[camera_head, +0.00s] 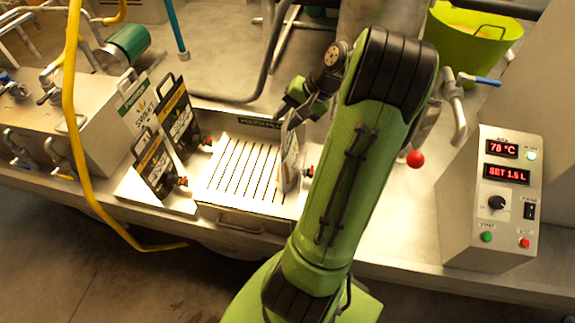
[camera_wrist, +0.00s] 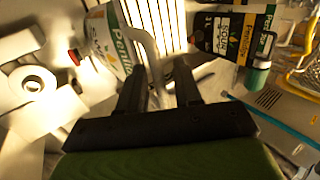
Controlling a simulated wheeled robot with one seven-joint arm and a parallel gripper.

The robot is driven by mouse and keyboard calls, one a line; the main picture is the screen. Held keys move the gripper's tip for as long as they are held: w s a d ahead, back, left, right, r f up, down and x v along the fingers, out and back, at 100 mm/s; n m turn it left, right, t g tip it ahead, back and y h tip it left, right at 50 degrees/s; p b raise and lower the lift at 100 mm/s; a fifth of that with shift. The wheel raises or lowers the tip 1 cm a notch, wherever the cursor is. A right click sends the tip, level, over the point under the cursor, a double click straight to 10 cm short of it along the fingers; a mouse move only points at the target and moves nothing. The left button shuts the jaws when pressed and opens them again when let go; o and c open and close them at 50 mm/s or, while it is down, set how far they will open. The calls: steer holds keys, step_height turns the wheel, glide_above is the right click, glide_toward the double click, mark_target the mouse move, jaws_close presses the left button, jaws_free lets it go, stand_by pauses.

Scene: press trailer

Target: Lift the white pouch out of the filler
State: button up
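The white pouch (camera_head: 288,163) stands upright at the right end of the filler's slatted tray (camera_head: 239,208). It has a red tap low on its side and a pale handle on top. In the wrist view the white pouch (camera_wrist: 107,42) is at upper left, with its handle rising towards my fingers. My gripper (camera_head: 297,112) is just above the pouch's top. In the wrist view my gripper (camera_wrist: 158,76) has its two dark fingers apart, with the handle's end between or just beyond them. I cannot tell whether they touch it.
Several black and white pouches, such as a dark one (camera_head: 154,165), stand left of the slats. A control box (camera_head: 492,198) and a red-knobbed lever (camera_head: 415,159) are to the right. A yellow hose (camera_head: 71,100) hangs at left. A green tub (camera_head: 470,38) is behind.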

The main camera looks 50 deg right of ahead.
steer(key=shift+r, duration=0.1)
jaws_close()
stand_by(1.3)
